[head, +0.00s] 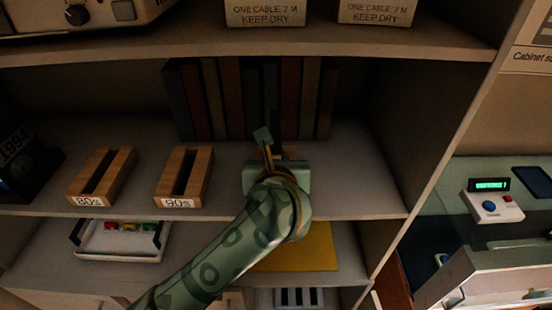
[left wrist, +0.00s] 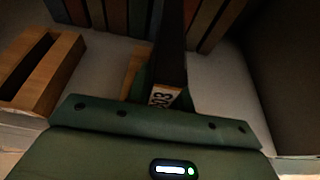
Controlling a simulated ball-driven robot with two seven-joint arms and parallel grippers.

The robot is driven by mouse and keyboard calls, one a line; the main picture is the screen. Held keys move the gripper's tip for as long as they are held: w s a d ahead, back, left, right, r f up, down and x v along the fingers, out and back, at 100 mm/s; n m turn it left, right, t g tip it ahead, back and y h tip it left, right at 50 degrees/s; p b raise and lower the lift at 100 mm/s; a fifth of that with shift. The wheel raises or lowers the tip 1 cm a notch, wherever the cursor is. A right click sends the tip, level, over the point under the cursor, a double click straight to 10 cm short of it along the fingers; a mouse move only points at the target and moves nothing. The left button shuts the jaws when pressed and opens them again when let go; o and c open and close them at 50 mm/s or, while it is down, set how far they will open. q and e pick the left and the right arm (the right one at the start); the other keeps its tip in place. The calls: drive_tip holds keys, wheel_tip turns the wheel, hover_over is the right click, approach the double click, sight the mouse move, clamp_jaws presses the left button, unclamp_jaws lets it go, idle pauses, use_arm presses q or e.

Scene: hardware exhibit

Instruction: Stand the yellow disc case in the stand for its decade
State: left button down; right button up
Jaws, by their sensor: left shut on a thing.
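My left gripper (head: 265,145) is over the middle shelf, to the right of the stands, shut on a thin thing that I take for the yellow disc case. In the head view only a narrow tan-orange edge (head: 268,158) of it shows. In the left wrist view a pale yellowish label (left wrist: 164,97) with sideways digits, seemingly ending in 03, shows at the jaws. A wooden stand marked 80s (head: 103,176) and one marked 90s (head: 184,176) stand on the shelf. Another wooden piece (left wrist: 131,72) shows beside the gripper, mostly hidden. I cannot tell whether the case touches it.
A row of books (head: 220,98) stands behind the gripper. A dark object marked 1994 (head: 15,160) is at the left. A white tray (head: 120,245) and a flat yellow sheet (head: 318,248) are on the shelf below. Free shelf (head: 355,185) lies right of the gripper.

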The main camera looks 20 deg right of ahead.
use_arm(q)
drive_tip(key=shift+f+b, duration=0.45)
drive_tip(key=shift+f, duration=0.2)
drive_tip(key=c, duration=1.2)
unclamp_jaws()
drive_tip(key=shift+o, duration=0.2)
drive_tip(key=s+a+p, duration=0.2)
drive_tip(key=s+p, duration=0.1)
drive_tip(key=s, duration=0.4)
drive_tip(key=shift+s, duration=0.4)
drive_tip(key=shift+a, duration=0.1)
